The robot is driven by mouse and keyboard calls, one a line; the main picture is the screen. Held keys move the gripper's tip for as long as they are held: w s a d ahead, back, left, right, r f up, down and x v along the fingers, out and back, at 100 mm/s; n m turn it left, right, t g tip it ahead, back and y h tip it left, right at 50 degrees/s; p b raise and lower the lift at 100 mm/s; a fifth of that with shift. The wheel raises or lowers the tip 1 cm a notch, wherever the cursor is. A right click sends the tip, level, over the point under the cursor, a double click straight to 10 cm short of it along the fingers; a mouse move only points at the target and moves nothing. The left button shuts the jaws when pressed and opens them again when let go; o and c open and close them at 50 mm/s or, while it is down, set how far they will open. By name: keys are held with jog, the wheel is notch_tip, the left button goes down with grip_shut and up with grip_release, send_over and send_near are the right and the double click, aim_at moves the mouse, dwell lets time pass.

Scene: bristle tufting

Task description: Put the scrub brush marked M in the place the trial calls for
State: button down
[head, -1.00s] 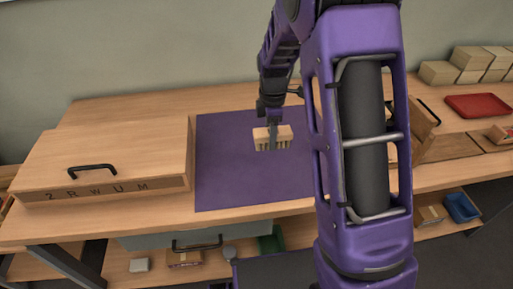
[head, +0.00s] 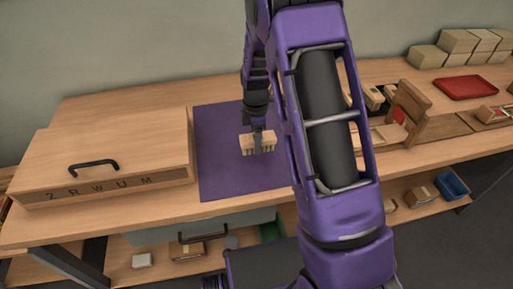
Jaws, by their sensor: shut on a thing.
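A scrub brush (head: 247,142) with a pale wooden block and bristles pointing down is in the middle of the head view, over the purple mat (head: 220,180). My gripper (head: 259,149) is shut on this brush, gripping it from above. I cannot tell whether the bristles touch the mat. No letter M can be read on the brush at this size. A wooden box (head: 105,145) with a black handle and the letters "2 R W U M" on its front edge stands at the left.
Behind my arm at the right is an open wooden case (head: 412,108) with compartments. A blue bin (head: 453,186) sits on the lower shelf. The mat's left part is clear.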

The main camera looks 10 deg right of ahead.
jog(key=shift+f, duration=1.85)
jog(key=shift+f+b, duration=0.25)
jog(key=shift+b, duration=0.05)
jog(key=shift+c, duration=1)
grip_release()
jog(key=shift+r, duration=0.1)
jog(key=shift+r, duration=0.1)
notch_tip(320, 180, up, 12)
jog(key=shift+r+p, duration=0.1)
jog(key=shift+p, duration=0.5)
